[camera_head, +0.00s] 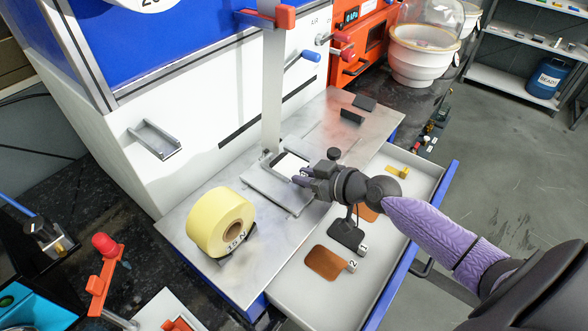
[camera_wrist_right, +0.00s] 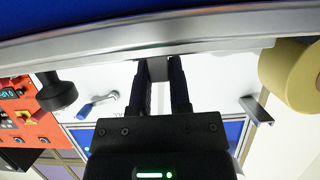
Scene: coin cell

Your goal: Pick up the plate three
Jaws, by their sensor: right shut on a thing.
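My right gripper (camera_head: 299,179) reaches in from the right over the metal worktop. A copper plate tagged 2 (camera_head: 325,262) and a dark plate tagged 1 (camera_head: 345,234) lie in the open drawer. Another copper plate (camera_head: 369,213) is partly hidden by my arm. My left gripper is out of view.
A yellow roll (camera_head: 220,222) stands on the worktop (camera_head: 240,275) at left. An upright post with a red head (camera_head: 272,90) rises behind my gripper. The open drawer (camera_head: 300,297) has a blue rim. A small yellow part (camera_head: 397,171) lies at the drawer's far end.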

